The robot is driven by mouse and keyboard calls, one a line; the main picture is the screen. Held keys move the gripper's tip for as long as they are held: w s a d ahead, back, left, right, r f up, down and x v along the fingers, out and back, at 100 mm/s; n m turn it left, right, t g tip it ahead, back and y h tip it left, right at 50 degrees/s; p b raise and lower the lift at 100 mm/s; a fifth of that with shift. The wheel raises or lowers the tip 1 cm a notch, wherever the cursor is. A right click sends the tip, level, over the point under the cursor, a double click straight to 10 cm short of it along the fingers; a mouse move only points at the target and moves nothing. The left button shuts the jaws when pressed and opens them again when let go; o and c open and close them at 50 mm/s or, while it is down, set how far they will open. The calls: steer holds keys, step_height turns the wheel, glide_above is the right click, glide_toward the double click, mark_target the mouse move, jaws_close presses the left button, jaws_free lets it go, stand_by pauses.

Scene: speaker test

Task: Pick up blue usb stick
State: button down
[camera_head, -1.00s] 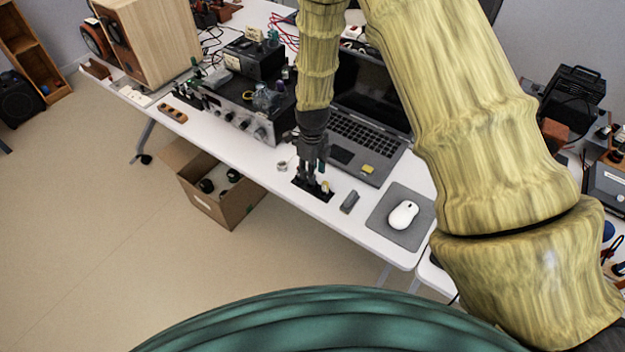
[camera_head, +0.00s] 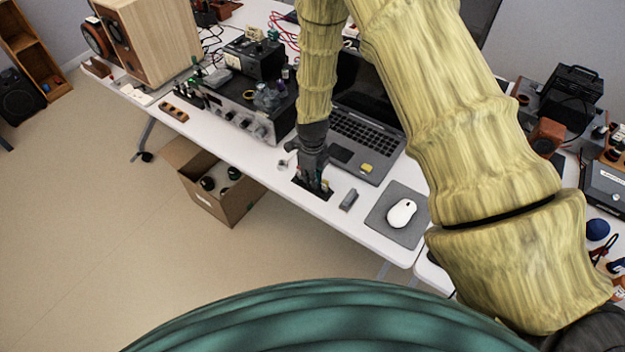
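My gripper (camera_head: 314,183) points down over a small black mat or tray (camera_head: 322,194) near the front edge of the white table. Its fingertips are at or just above the black surface; I cannot tell if they touch it. A small pale yellowish item (camera_head: 326,185) shows beside the fingers. I cannot make out a blue usb stick; the gripper hides part of the black surface. The fingers are too small and dark to tell whether they are open or shut, or hold anything.
A laptop (camera_head: 368,130) with a yellow item (camera_head: 366,168) on it stands behind. A grey block (camera_head: 348,200) and a white mouse (camera_head: 401,213) on a grey pad (camera_head: 385,233) lie to the right. An amplifier (camera_head: 235,113) stands left; an open cardboard box (camera_head: 228,205) is on the floor.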

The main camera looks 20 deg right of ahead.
stand_by(0.3)
steer(key=shift+r+b, duration=1.5)
steer(key=shift+r, duration=3.55)
